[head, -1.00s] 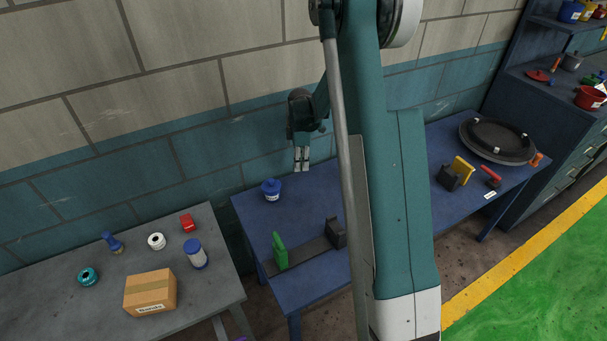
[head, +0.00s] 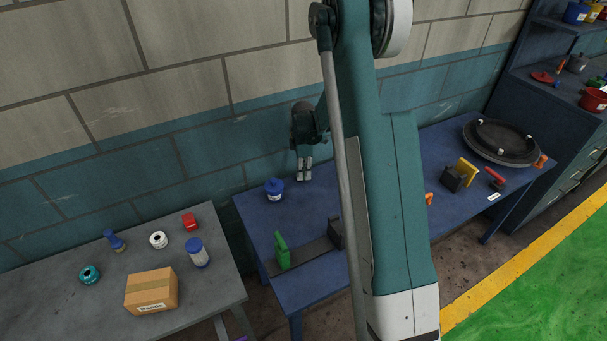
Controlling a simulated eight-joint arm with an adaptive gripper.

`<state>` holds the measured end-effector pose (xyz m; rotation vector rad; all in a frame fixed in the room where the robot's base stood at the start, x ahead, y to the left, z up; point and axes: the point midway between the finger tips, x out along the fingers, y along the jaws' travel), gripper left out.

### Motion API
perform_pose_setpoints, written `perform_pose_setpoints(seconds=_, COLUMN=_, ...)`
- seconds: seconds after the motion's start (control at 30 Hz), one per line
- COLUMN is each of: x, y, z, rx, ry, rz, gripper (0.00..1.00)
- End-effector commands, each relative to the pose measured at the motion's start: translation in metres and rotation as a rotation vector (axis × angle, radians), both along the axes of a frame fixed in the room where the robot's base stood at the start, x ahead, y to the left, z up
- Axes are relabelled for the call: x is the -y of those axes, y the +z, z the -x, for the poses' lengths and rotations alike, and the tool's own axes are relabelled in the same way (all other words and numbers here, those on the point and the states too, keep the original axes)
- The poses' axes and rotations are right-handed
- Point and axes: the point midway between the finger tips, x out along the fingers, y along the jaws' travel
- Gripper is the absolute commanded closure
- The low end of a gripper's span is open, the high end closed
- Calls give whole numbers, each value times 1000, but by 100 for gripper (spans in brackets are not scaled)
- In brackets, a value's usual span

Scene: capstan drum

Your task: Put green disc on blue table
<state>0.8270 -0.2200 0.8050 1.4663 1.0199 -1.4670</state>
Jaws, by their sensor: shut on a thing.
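My gripper (head: 304,172) points down over the back of the blue table (head: 310,205), near the wall and right of a blue lidded pot. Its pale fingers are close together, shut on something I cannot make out. No loose green disc shows clearly. A green upright piece (head: 282,250) stands at the left end of a dark rail on the blue table, apart from my gripper. A teal ring-shaped piece (head: 89,275) lies on the grey table at left. My arm hides the middle of the blue table.
The blue pot (head: 274,189) stands close to my gripper. A dark block (head: 336,233) sits at the rail's right end. Farther right are a yellow-and-black piece (head: 460,175) and a large black round drum (head: 501,142). A cardboard box (head: 151,291) and small items occupy the grey table.

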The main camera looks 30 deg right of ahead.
Motion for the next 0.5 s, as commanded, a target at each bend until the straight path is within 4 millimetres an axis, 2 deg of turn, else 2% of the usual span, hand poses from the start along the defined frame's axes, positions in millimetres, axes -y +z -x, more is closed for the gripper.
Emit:
perform_pose_setpoints(seconds=0.47, x=0, y=-5, z=0, rx=0, ry=0, rz=0, gripper=100)
perform_pose_setpoints(seconds=0.5, x=0, y=-4, z=0, rx=0, ry=0, rz=0, gripper=84)
